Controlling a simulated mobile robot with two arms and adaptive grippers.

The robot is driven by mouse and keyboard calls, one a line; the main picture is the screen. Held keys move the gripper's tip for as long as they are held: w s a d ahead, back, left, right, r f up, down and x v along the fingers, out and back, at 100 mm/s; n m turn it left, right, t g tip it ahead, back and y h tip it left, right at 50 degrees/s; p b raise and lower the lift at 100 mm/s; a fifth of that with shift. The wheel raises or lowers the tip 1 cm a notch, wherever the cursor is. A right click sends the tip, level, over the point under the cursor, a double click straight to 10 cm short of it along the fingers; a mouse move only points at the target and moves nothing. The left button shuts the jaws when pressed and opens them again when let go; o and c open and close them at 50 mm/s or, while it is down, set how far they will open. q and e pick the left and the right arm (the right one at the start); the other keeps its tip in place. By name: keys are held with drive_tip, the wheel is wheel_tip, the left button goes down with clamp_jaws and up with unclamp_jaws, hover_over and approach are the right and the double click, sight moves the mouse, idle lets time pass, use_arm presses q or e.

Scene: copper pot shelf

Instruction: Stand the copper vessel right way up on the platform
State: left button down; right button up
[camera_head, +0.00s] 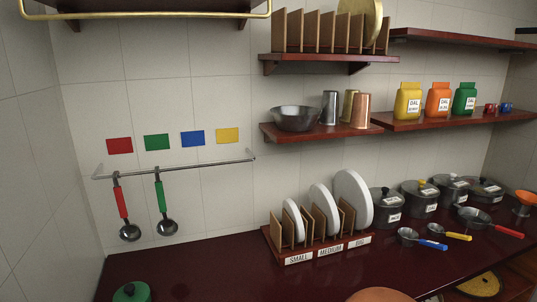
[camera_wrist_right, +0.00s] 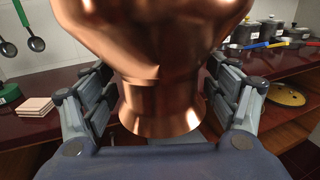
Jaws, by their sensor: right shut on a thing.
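The copper vessel (camera_wrist_right: 165,55) fills the upper middle of the right wrist view, with its wide round body above and a narrow neck with a flared end below. The flared end points down toward my palm, so it looks upside down. My right gripper (camera_wrist_right: 160,100) is shut on it, with a finger on each side of the neck. In the head view a smooth copper-brown curve (camera_head: 380,295) at the bottom edge looks like its top. A pale square stacked slab (camera_wrist_right: 37,108) lies on the dark counter at left; I cannot tell if it is the platform. My left gripper is not in view.
The dark red counter (camera_head: 210,275) has free room at left. A green-lidded thing (camera_head: 131,292) is at its front left. A plate rack (camera_head: 318,248), grey pots (camera_head: 420,200) and small pans (camera_head: 420,240) line the back. Ladles hang from a rail (camera_head: 180,167).

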drive_tip(key=shift+s+d+r, duration=0.1)
drive_tip(key=shift+s+r, duration=0.2)
drive_tip(key=shift+r, duration=0.2)
drive_tip(key=m+b, duration=0.2)
drive_tip(key=m, duration=0.7)
drive_tip(key=shift+b, duration=0.35)
